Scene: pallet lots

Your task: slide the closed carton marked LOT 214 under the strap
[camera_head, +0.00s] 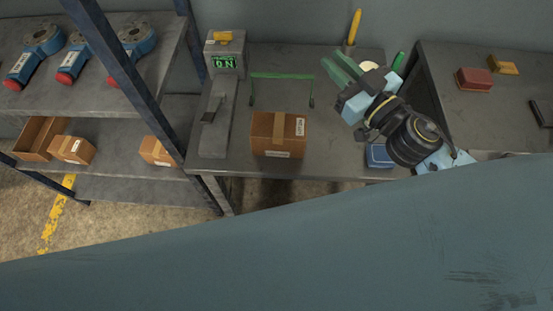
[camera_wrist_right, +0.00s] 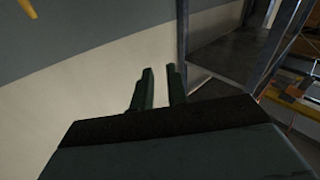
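A closed brown carton (camera_head: 278,133) with a tape strip and white labels sits on the middle table near its front edge. The label print is too small to read. A green strap (camera_head: 282,76) forms a low arch on the table behind the carton; the carton is in front of it and apart from it. My right gripper (camera_head: 338,68) is over the right back part of the table, right of the strap. Its green fingers are apart and empty; in the right wrist view the fingers (camera_wrist_right: 160,88) also show a gap. My left gripper is not in view.
A scale-like device with a green display (camera_head: 224,62) stands left of the strap. A blue box (camera_head: 379,156) is at the table's front right. Shelves at left hold smaller cartons (camera_head: 72,149), an open box and blue-red tools. A red box (camera_head: 474,80) lies on the right table.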

